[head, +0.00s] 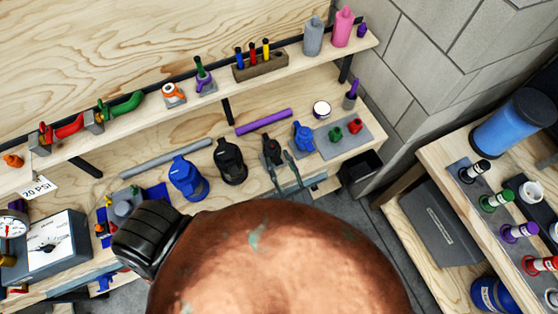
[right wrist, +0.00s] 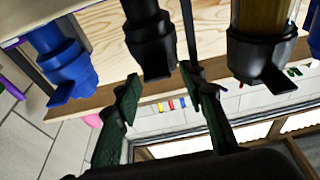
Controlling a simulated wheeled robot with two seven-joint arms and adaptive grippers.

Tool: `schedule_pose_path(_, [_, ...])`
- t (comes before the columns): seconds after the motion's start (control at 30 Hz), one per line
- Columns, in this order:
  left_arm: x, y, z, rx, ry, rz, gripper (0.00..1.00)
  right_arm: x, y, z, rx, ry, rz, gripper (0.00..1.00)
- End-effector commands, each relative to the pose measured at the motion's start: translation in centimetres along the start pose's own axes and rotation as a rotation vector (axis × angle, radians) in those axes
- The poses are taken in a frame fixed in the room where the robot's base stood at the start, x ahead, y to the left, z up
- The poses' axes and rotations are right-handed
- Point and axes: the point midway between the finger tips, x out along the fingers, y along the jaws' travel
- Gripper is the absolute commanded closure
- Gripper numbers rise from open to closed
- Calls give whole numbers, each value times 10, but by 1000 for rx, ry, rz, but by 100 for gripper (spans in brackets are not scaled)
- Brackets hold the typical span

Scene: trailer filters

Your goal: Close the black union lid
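The black union (head: 271,147) stands on the lower wooden shelf, between a black filter housing and a small blue union. It also shows in the right wrist view (right wrist: 150,40), top centre, with a black lever-like part pointing toward the gripper. My right gripper (head: 279,163) is at the front of the black union. Its two dark green fingers are spread apart, one on each side of the union's near end in the right wrist view (right wrist: 161,80). I cannot tell whether either finger touches it. The lid's exact position is partly hidden. My left gripper is not in view.
The small blue union (head: 303,137) is right of the black one. The black filter housing (head: 230,163) and a blue housing (head: 187,180) are left. A purple tube (head: 263,122) lies behind. A large copper-coloured rounded shape (head: 285,265) blocks the lower middle of the head view.

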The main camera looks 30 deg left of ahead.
Motion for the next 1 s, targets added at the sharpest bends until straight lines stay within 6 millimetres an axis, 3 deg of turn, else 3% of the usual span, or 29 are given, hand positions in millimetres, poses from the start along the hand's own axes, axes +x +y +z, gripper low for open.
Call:
schedule_pose_path(0.17, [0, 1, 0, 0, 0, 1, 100, -20, 0, 1, 0, -3, 0, 62])
schedule_pose_path(0.6, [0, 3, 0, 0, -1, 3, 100, -104, 0, 1, 0, -4, 1, 62])
schedule_pose_path(0.8, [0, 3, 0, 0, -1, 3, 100, -118, 0, 1, 0, -3, 1, 62])
schedule_pose_path(1.0, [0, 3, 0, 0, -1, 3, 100, -120, 0, 1, 0, -2, 1, 62])
